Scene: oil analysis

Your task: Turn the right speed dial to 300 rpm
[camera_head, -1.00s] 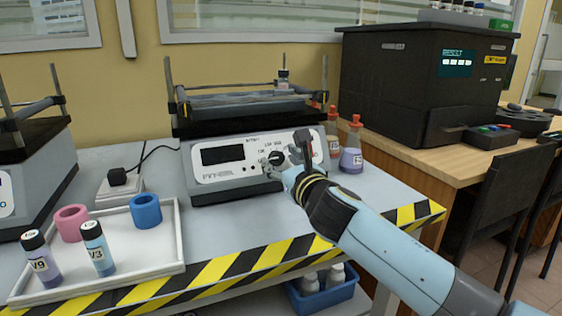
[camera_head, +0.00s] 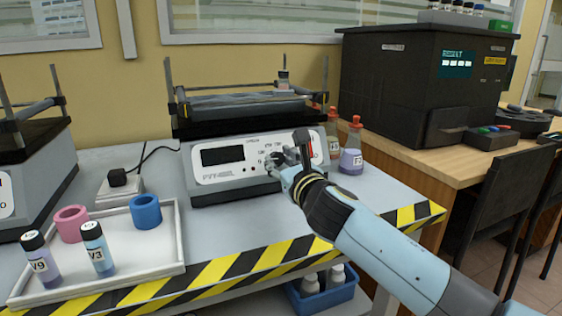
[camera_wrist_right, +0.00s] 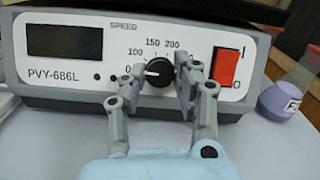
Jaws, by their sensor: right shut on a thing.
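The right shaker's control box (camera_head: 222,173) has a dark display and a black speed dial. In the right wrist view the dial (camera_wrist_right: 159,72) shows between my fingers, its white mark pointing left, below the 100 label. Labels 100, 150 and 200 are readable; any beyond 200 are hidden by a finger. My right gripper (camera_head: 277,161) is at the front panel, shut on the dial with one finger on each side. In the head view the gripper mostly covers the dial. My left gripper is not in view.
A red switch (camera_wrist_right: 226,67) sits just right of the dial. A flask (camera_head: 351,158) with purple liquid stands right of the shaker. A white tray (camera_head: 170,262) with vials and rings is at the front left. Another shaker (camera_head: 45,172) stands far left.

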